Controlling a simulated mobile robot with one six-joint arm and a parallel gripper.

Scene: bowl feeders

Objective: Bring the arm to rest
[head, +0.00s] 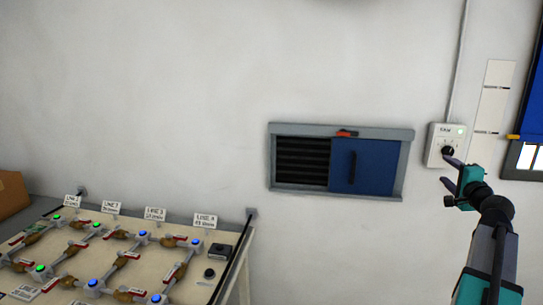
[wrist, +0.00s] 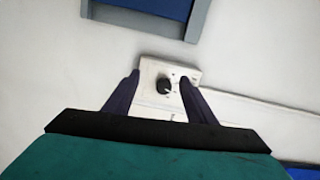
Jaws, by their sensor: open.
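My gripper (head: 444,168) is at the right in the head view, in front of the wall and just below a white control box (head: 434,157) with a black knob (head: 448,151). In the wrist view my gripper (wrist: 160,79) has its two dark fingers spread apart with nothing held. The black knob (wrist: 164,86) appears between the fingertips there, on the white box (wrist: 148,72). I cannot tell whether a finger touches the knob or the box.
A grey-framed hatch with a blue sliding panel (head: 376,167) is on the wall left of the box. A table (head: 232,238) with labelled pipes and valves stands at lower left. A window with a blue blind (head: 531,100) is at far right.

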